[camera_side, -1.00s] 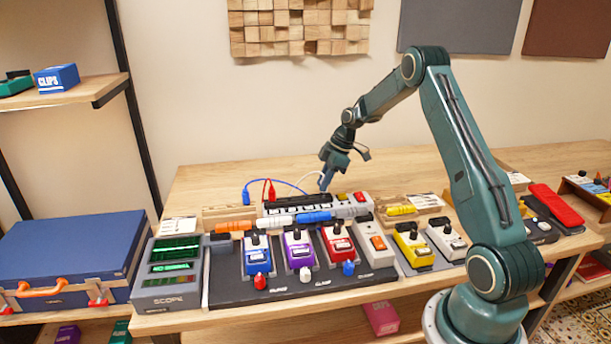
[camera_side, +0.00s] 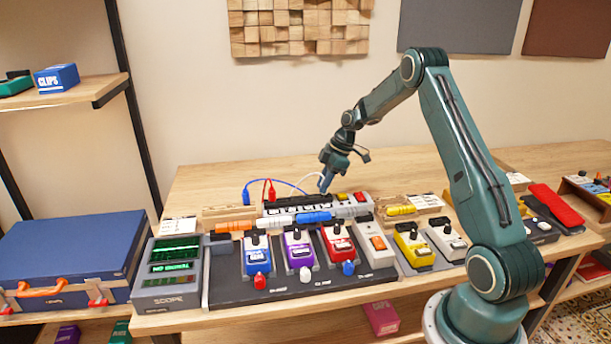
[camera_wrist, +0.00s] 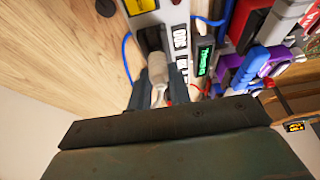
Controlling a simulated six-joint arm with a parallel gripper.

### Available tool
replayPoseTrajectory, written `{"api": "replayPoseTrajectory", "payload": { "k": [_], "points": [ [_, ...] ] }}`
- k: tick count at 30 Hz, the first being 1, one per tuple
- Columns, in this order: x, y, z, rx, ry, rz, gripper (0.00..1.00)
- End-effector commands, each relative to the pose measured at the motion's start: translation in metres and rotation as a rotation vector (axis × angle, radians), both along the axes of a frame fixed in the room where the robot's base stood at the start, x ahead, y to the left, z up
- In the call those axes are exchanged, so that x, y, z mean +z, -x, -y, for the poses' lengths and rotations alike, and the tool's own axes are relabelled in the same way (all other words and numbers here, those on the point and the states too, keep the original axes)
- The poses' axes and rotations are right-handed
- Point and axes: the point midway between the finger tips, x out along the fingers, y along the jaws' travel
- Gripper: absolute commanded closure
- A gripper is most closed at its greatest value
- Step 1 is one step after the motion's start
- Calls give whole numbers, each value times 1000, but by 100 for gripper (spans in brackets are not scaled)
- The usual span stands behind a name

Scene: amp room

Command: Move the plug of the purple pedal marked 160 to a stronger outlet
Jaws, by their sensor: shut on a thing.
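The purple pedal (camera_side: 299,252) stands on the dark board between a blue and a red pedal; its 160 mark is too small to read. The power strip (camera_side: 350,211) lies behind the pedals and also shows in the wrist view (camera_wrist: 172,14). My gripper (camera_side: 325,184) is down at the strip. In the wrist view my gripper (camera_wrist: 157,98) is shut on a pale plug (camera_wrist: 158,67), close to a dark outlet (camera_wrist: 151,40) beside a label that seems to read 500. I cannot tell whether the plug is seated.
Blue (camera_side: 257,258) and red (camera_side: 338,244) pedals flank the purple one. Blue and red leads arch over the strip's left end. A scope (camera_side: 167,275) at the left reads NO SIGNAL on one line. The wooden table behind the strip is clear.

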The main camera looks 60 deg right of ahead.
Motion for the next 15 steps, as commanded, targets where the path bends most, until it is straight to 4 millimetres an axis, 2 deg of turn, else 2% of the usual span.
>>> {"api": "replayPoseTrajectory", "payload": {
  "k": [12, 13, 15],
  "points": [
    [-1, 0, 0, 0, 0, 0, 100],
    [-1, 0, 0, 0, 0, 0, 77],
    [-1, 0, 0, 0, 0, 0, 63]
  ]
}}
